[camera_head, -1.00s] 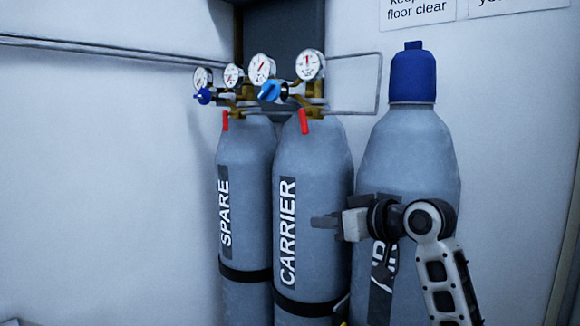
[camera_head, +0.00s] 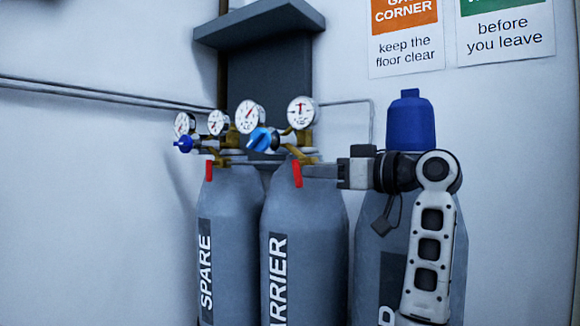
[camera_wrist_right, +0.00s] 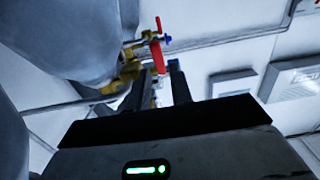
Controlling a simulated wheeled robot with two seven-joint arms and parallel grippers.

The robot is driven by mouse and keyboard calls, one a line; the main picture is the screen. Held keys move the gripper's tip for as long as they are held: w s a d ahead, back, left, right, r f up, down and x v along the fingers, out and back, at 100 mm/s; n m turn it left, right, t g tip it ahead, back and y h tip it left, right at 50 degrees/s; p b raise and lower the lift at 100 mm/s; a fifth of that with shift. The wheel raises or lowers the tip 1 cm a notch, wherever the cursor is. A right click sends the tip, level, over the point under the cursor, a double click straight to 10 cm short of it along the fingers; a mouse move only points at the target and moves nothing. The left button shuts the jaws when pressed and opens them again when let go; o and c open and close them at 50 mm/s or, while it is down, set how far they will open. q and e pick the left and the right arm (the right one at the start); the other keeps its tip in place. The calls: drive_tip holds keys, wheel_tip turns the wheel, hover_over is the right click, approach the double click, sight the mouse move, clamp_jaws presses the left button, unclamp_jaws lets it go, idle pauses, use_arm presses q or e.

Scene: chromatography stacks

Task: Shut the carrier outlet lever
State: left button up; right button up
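The carrier outlet lever is a small red handle (camera_head: 297,173), pointing down at the neck of the grey CARRIER cylinder (camera_head: 303,235). My right gripper (camera_head: 312,171) is level with it, just to its right, fingers pointing left. In the right wrist view the larger red lever (camera_wrist_right: 158,57) shows just beyond and between the fingertips of the right gripper (camera_wrist_right: 160,75). The fingers are apart with nothing visibly held. I cannot tell whether a finger touches the lever. My left gripper is not in view.
A SPARE cylinder (camera_head: 224,240) with its own red lever (camera_head: 209,171) stands to the left. Gauges and blue knobs (camera_head: 260,139) sit above the levers. A blue-capped cylinder (camera_head: 409,122) stands behind my right arm. Pipes run along the wall.

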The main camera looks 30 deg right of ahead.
sight(297, 174)
drive_tip(key=x, duration=0.6)
drive_tip(key=shift+w+p, duration=0.4)
drive_tip(key=shift+p, duration=0.05)
drive_tip(key=shift+a, duration=0.15)
clamp_jaws()
